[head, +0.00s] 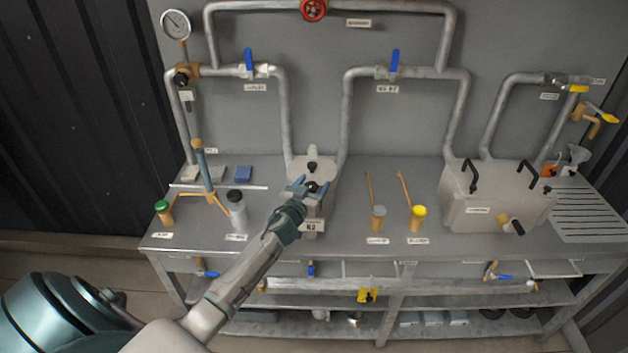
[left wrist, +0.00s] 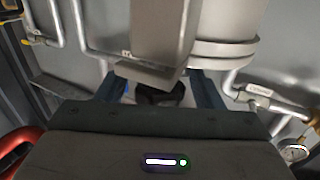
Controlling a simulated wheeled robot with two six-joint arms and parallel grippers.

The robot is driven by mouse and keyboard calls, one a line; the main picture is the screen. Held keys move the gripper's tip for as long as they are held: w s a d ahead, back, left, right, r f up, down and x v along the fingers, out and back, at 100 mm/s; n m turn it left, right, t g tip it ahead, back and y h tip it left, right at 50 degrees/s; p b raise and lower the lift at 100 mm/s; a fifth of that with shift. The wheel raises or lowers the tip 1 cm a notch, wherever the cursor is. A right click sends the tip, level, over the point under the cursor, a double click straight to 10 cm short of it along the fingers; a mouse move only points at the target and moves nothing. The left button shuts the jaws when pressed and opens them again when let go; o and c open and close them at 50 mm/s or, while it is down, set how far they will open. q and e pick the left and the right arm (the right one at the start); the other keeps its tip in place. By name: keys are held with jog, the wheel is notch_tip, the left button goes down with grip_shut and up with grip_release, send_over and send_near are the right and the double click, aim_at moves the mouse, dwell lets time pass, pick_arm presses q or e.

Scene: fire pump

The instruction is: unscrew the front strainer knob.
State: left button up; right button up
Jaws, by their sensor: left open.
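The strainer (head: 312,165) is a pale grey metal housing at the middle of the bench. It has a black knob on top and a black front knob (head: 312,187) facing me. My left gripper (head: 310,186) is open, with its two blue-grey fingers on either side of the front knob. In the left wrist view the dark front knob (left wrist: 160,95) shows between the spread fingers (left wrist: 158,91), below the grey housing. I cannot tell whether the fingers touch it. My right gripper is not in view.
A lidded grey box (head: 490,200) is farther right. Pipes with blue-handled valves run behind.

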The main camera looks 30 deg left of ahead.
pick_arm(q)
jog(key=shift+w, duration=0.5)
